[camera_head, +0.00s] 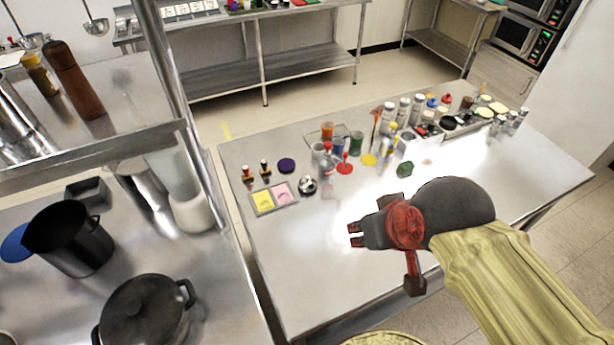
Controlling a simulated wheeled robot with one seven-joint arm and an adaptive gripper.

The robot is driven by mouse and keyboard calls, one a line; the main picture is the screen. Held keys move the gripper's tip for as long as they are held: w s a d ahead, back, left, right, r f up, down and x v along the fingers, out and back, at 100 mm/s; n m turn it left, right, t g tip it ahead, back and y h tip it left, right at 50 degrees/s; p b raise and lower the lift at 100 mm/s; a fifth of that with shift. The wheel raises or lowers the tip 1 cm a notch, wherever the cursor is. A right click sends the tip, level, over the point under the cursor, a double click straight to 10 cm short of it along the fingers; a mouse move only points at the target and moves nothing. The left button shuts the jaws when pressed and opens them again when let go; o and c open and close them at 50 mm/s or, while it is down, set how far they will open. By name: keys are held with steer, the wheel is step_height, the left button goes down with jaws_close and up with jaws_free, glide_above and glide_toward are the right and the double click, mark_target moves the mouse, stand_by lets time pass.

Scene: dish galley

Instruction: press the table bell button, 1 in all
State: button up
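The table bell (307,185) is a small silver dome with a dark part, standing upright on the steel table (300,270) toward its left side. It is just right of a tray with a yellow and a pink card. Its button is too small to make out clearly. My gripper (354,235) is over the table, to the right of and nearer than the bell, pointing left. Its two red fingertips show with a gap between them and nothing in it. It appears apart from the bell.
The card tray (263,204) and two small stamps stand left of the bell. A dark purple disc (286,165) and a red-based item (345,168) are behind it. Bottles and jars crowd the far side. A metal rack with pots (70,240) stands left. The table's near part is clear.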

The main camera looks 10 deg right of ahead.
steer(key=c, duration=0.6)
jaws_close()
stand_by(0.8)
